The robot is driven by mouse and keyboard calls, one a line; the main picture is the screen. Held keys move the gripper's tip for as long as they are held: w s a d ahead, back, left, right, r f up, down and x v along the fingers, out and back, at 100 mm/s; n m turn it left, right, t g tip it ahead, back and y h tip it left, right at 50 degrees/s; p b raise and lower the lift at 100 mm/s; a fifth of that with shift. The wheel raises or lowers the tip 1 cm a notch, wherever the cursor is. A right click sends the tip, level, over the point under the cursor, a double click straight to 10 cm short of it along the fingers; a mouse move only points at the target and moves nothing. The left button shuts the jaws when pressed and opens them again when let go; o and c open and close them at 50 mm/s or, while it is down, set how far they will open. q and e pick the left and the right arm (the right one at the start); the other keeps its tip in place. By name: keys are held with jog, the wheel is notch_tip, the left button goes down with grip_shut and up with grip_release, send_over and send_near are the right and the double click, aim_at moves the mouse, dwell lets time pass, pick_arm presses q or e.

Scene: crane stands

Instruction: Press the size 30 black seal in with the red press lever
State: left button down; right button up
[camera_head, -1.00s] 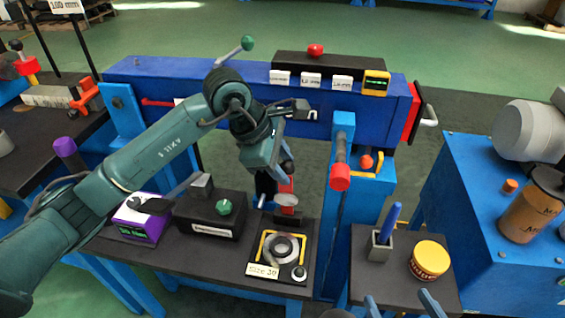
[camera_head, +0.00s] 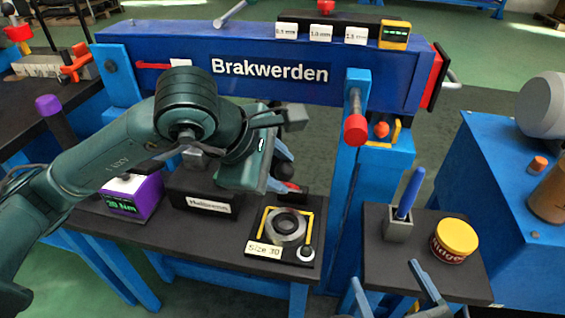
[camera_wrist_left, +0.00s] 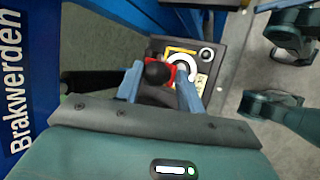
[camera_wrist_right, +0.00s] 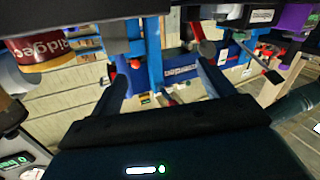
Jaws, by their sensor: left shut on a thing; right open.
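The Size 30 station has a dark base with a yellow frame (camera_head: 309,225) and a label (camera_head: 264,249). A grey ring (camera_head: 287,238) sits in it with a black ring, apparently the seal (camera_head: 279,222), inside; how deep it lies I cannot tell. The red press lever (camera_head: 292,187) shows behind the station, partly hidden by my left arm. My left gripper (camera_wrist_left: 159,82) is shut on its black ball knob (camera_wrist_left: 157,72), with red (camera_wrist_left: 180,64) beyond. The ring also shows in the left wrist view (camera_wrist_left: 206,55). My right gripper (camera_head: 392,288) is open and empty, low at the front.
A purple box (camera_head: 137,194) and a black box (camera_head: 205,200) stand left of the station. A blue post with a red knob (camera_head: 355,129) rises at its right. Farther right, a small table holds a blue pen in a holder (camera_head: 398,228) and a yellow-lidded tin (camera_head: 455,240).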

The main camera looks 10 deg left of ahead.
pick_arm(q)
jog(key=shift+s+f+b, duration=0.95)
jog(key=shift+s+f, duration=0.15)
pick_arm(e)
jog(key=shift+s+a+n+t+y, duration=0.25)
jog(key=shift+a+n+t+y, duration=0.4)
jog(key=shift+y, duration=0.35)
jog(key=shift+d, duration=0.1)
pick_arm(q)
jog(key=c, duration=1.1)
grip_release()
jog(key=shift+r, duration=0.15)
pick_arm(e)
jog(key=shift+r, duration=0.1)
pick_arm(q)
jog(key=p+v, duration=0.3)
jog(key=v, duration=1)
pick_arm(e)
jog(key=shift+w+d+m+g+h, duration=0.25)
jog(key=shift+d+m+g+h, duration=0.45)
jog(key=shift+h, duration=0.4)
